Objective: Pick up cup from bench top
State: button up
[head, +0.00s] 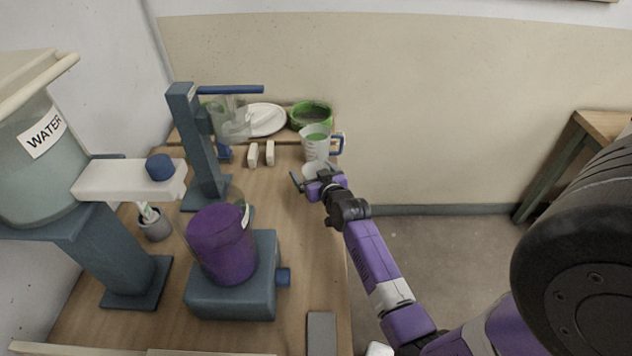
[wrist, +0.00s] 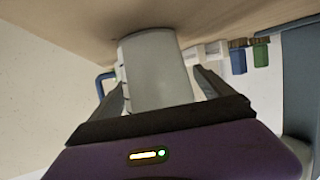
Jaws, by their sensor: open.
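A pale grey-white cup (head: 314,169) stands near the right edge of the wooden bench top (head: 312,262). In the wrist view the cup (wrist: 158,68) fills the middle, between the two fingers. My gripper (head: 318,180) is open, with one finger on each side of the cup; the wrist view (wrist: 160,100) shows a gap on the right, and contact on the left cannot be told. The cup's lower part is partly hidden by my gripper in the head view.
Two small white blocks (head: 253,156) stand left of the cup. A green bowl (head: 311,114) and white plate (head: 265,119) are behind. Floor lies right of the bench.

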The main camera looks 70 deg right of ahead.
jog(key=shift+c, duration=0.2)
jog(key=c, duration=1.4)
jog(key=shift+r, duration=0.1)
